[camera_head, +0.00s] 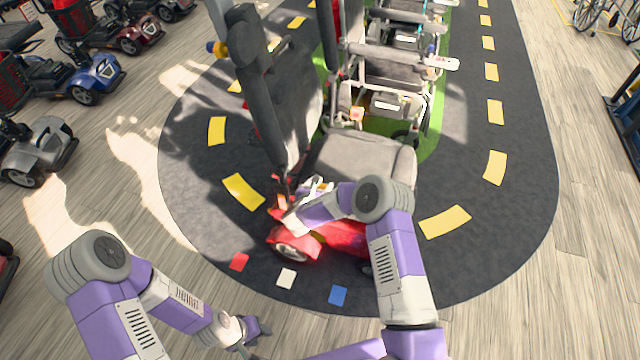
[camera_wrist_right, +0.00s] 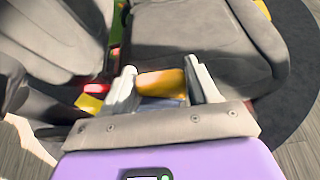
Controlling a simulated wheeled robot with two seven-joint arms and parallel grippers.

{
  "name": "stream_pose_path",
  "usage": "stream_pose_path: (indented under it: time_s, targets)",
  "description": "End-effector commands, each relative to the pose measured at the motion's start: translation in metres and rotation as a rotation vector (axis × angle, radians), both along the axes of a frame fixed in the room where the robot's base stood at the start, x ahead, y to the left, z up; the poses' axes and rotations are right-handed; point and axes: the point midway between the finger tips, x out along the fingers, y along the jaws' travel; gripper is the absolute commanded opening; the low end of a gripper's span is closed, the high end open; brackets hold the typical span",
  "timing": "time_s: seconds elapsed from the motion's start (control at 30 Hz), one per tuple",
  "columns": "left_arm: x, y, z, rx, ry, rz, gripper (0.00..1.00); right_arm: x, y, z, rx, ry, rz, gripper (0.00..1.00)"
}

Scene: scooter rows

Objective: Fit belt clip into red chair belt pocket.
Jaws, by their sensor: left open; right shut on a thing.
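The red chair is a red scooter with a grey seat (camera_head: 365,160) and a red base (camera_head: 345,237). Its seat also shows in the right wrist view (camera_wrist_right: 205,40). My right gripper (camera_head: 306,192) is at the seat's left side. In the right wrist view the gripper (camera_wrist_right: 163,84) is shut on an orange-yellow piece (camera_wrist_right: 162,81), which looks like the belt clip. A small red part (camera_wrist_right: 95,88) lies left of the fingers, beside a yellow part; I cannot tell if it is the belt pocket. My left gripper (camera_head: 254,338) is open and empty, low over the floor.
More grey-seated chairs (camera_head: 385,75) stand in a row behind. Parked scooters (camera_head: 95,75) line the left. Red, white (camera_head: 286,278) and blue squares mark the dark track near the front. The track right of the chair is clear.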

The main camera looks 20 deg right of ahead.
Motion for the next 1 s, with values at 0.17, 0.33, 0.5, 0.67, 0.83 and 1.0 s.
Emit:
stream_pose_path:
  time_s: [0.17,0.33,0.5,0.67,0.83,1.0]
  targets:
    - [0.000,0.000,0.000,0.000,0.000,0.000,0.43,0.000,0.000,-0.008,0.000,0.000,-0.001,0.27]
    - [0.000,0.000,0.000,0.000,0.000,0.000,0.43,0.000,0.000,-0.014,0.000,-0.001,-0.001,0.27]
    - [0.000,0.000,0.000,0.000,0.000,0.000,0.43,0.000,0.000,-0.020,-0.001,-0.001,0.000,0.27]
    - [0.000,0.000,0.000,0.000,0.000,0.000,0.43,0.000,0.000,-0.023,0.000,-0.001,0.000,0.27]
    - [0.000,0.000,0.000,0.000,0.000,0.000,0.43,0.000,0.000,-0.024,0.000,-0.001,0.000,0.27]
    - [0.000,0.000,0.000,0.000,0.000,0.000,0.43,0.000,0.000,-0.024,0.000,-0.001,0.000,0.27]
